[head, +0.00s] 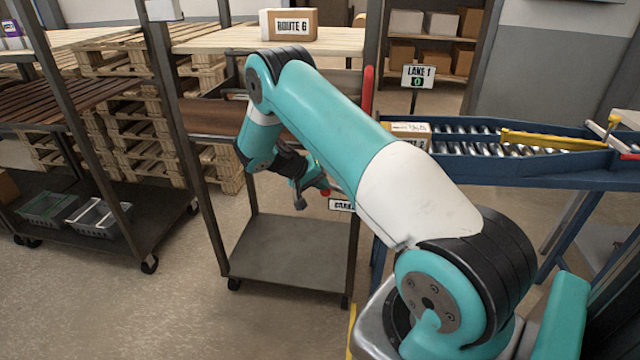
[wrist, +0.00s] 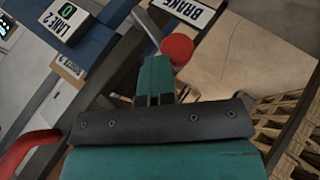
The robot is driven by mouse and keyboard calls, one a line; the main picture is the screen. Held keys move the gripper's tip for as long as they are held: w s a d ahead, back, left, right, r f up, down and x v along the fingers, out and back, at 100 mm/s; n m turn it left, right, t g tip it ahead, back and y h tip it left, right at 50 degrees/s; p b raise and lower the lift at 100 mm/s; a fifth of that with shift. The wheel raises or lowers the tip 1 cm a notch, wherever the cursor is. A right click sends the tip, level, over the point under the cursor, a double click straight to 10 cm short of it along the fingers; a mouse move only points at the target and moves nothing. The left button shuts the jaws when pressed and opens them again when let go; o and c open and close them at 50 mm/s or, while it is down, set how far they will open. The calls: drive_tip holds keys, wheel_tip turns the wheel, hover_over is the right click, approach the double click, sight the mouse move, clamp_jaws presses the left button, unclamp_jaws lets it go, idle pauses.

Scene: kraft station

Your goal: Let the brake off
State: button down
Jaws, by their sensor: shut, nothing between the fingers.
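The brake lever ends in a round red knob (wrist: 178,49), on a thin grey rod beside a white BRAKE label (wrist: 190,10). In the head view the red knob (head: 325,191) shows small at my fingertips, above a partly hidden white label (head: 341,205) on the cart. My gripper (wrist: 155,62) has its teal fingers together with nothing between them. In the wrist view the knob is just right of the fingertips; I cannot tell whether they touch. In the head view my gripper (head: 318,181) is low in front of the cart.
The cart has a grey lower deck (head: 285,254) and dark posts. A red upright handle (head: 367,91) is at its right. A blue roller conveyor (head: 470,172) with a yellow bar (head: 560,140) lies right. A ROUTE 6 box (head: 289,24) sits on the upper shelf. Pallets (head: 140,130) stand behind.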

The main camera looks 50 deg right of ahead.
drive_tip(key=shift+f, duration=0.15)
drive_tip(key=s+d+r+p+v, duration=0.1)
drive_tip(key=r+p+v, duration=0.1)
drive_tip(key=v, duration=1)
drive_tip(key=shift+r, duration=0.2)
drive_tip(key=shift+s, duration=0.1)
